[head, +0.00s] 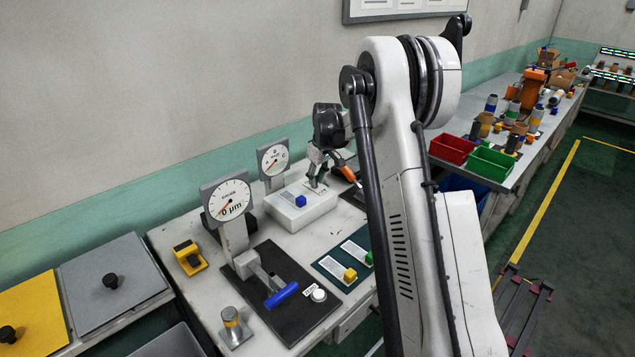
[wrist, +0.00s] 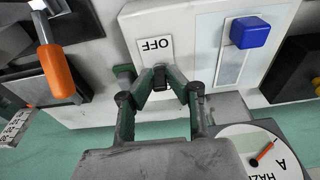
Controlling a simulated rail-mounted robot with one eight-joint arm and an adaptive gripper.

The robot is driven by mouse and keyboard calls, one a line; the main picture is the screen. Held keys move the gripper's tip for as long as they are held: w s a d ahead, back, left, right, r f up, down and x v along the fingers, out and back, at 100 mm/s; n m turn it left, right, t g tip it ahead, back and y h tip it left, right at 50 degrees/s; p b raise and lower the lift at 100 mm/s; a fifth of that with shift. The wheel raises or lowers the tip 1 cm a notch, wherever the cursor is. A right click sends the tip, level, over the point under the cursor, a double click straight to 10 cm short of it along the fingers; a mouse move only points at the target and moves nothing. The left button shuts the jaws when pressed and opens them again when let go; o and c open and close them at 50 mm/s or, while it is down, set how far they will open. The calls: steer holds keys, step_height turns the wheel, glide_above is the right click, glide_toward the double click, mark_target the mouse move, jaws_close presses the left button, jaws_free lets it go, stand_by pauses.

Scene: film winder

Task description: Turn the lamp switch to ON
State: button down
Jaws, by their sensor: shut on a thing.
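A white box (head: 318,210) stands on the bench and also fills the upper middle of the wrist view (wrist: 150,107). Its lamp switch is a small dark knob (wrist: 161,77), beside a white label reading OFF (wrist: 155,47), upside down in the wrist view. My gripper (wrist: 165,84) is shut on the switch, with a fingertip on each side. The fingers hide much of the knob, and I cannot tell its exact angle. In the head view my gripper (head: 316,183) reaches down to the back right of the box.
A blue knob (wrist: 251,32) sits on a pale strip of the box, beside the switch. An orange-handled lever (wrist: 55,68) is close on the other side. Dial gauges (head: 228,199) (head: 273,158) stand nearby. My arm hides part of the bench.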

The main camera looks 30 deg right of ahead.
steer(key=g+b, duration=0.1)
steer(key=g, duration=0.1)
steer(key=w+g+h, duration=0.1)
steer(key=g, duration=0.1)
steer(key=shift+w+a+b, duration=0.2)
steer(key=shift+b, duration=0.15)
steer(key=shift+w+a+f+g+h+b, duration=0.15)
steer(key=shift+g+h, duration=0.1)
steer(key=shift+g, duration=0.5)
steer(key=shift+w+d+r+g+h+b, duration=0.15)
steer(key=shift+g+h, duration=0.1)
steer(key=shift+g, duration=0.5)
steer(key=shift+a+f+g, duration=0.1)
steer(key=shift+a+g, duration=0.05)
steer(key=shift+g, duration=0.15)
steer(key=c, duration=1.7)
jaws_free()
steer(key=shift+w, duration=0.1)
step_height(320, 180, up, 10)
